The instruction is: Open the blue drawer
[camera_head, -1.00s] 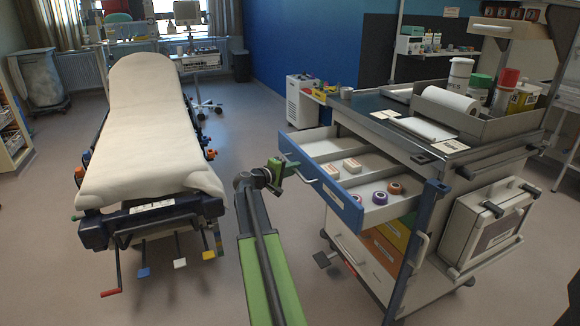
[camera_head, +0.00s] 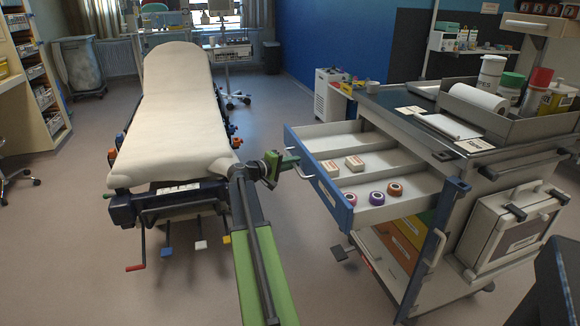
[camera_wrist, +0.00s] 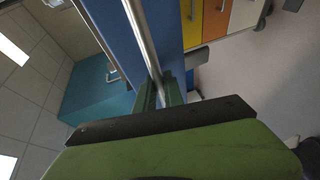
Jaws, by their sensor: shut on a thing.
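The blue drawer (camera_head: 320,183) stands pulled out from the cart on the right in the head view. Its white inside shows small white boxes and several rolls of tape. My gripper (camera_head: 291,160) is at the drawer's front, at its metal handle (camera_head: 306,172). In the wrist view the handle bar (camera_wrist: 143,38) runs down between the green fingers of my gripper (camera_wrist: 160,92), which are shut on it. The blue drawer front (camera_wrist: 168,25) lies just behind the bar.
The cart (camera_head: 440,135) carries a paper roll, bottles and a tray on top. Orange and yellow drawers (camera_head: 405,235) sit below. A stretcher (camera_head: 175,115) stands close to my arm on the left. Open floor (camera_head: 330,285) lies in front of the cart.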

